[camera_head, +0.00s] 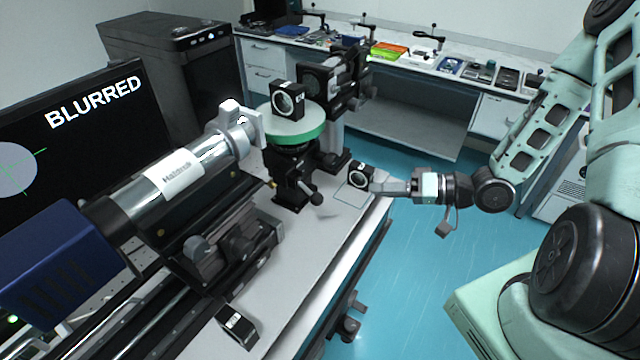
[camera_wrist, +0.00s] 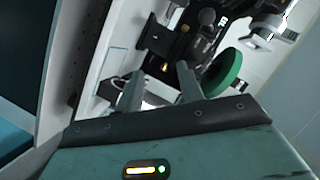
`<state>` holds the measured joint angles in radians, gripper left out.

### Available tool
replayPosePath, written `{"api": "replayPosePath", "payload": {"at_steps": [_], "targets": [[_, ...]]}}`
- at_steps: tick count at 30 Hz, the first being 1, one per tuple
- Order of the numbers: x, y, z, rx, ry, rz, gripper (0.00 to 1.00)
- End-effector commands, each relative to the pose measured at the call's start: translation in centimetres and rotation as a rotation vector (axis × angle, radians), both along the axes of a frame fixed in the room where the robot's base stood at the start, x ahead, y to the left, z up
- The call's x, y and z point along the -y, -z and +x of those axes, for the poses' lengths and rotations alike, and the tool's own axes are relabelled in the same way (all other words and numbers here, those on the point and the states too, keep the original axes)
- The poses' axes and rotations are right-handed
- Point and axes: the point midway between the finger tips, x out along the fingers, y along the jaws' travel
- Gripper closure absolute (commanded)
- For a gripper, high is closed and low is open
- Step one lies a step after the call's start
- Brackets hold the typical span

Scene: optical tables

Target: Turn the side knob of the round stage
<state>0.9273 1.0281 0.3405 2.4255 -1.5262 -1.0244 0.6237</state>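The round stage (camera_head: 309,138) has a pale top and green rim and stands on a black base on the optical table. Its green rim also shows in the wrist view (camera_wrist: 226,76). A dark side knob (camera_head: 316,198) sticks out low on the stage's right front. My gripper (camera_head: 376,181) is right of the knob and apart from it. In the wrist view its two fingers (camera_wrist: 160,92) are spread apart. A small black lens mount (camera_head: 358,175) shows at the fingertips; contact is unclear. Another black lens mount (camera_head: 287,100) stands on the stage.
A silver cylinder labelled Halden (camera_head: 180,175) lies left of the stage. A monitor (camera_head: 110,135) reading BLURRED stands behind it. Black optics (camera_head: 330,85) rise behind the stage. A small block (camera_head: 237,326) lies near the table's front.

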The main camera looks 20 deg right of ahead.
Motion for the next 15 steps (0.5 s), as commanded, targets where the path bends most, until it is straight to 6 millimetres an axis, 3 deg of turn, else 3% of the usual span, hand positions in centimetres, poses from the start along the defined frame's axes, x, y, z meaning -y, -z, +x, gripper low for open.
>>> {"api": "replayPosePath", "payload": {"at_steps": [15], "targets": [[-8.5, 2.3, 6.1, -0.002, -0.003, 0.003, 0.62]]}}
